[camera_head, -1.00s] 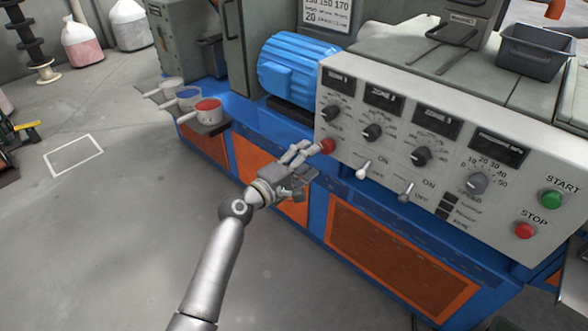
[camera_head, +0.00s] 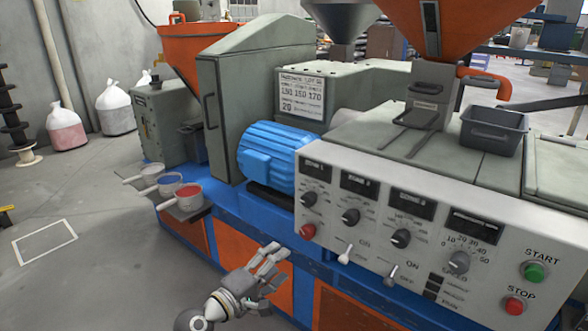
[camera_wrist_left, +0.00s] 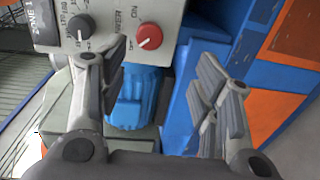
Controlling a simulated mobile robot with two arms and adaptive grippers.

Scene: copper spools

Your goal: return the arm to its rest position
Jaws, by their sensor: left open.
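My left gripper (camera_head: 275,252) is low in front of the machine, below and left of the red power knob (camera_head: 308,231) on the grey control panel (camera_head: 345,262). Its fingers are spread and empty. In the left wrist view, both fingers of the gripper (camera_wrist_left: 160,88) stand wide apart, and the red knob (camera_wrist_left: 149,36) lies beyond them, apart from both. My left arm comes in from the bottom edge; most of it is out of the head view. My right gripper is not in view.
The machine's blue base (camera_head: 228,205) with orange panels is close to the gripper. Three small pans, one with red pellets (camera_head: 189,190), stand on a side shelf. A blue motor (camera_head: 268,152) sits above. Open grey floor (camera_head: 100,270) lies to the left.

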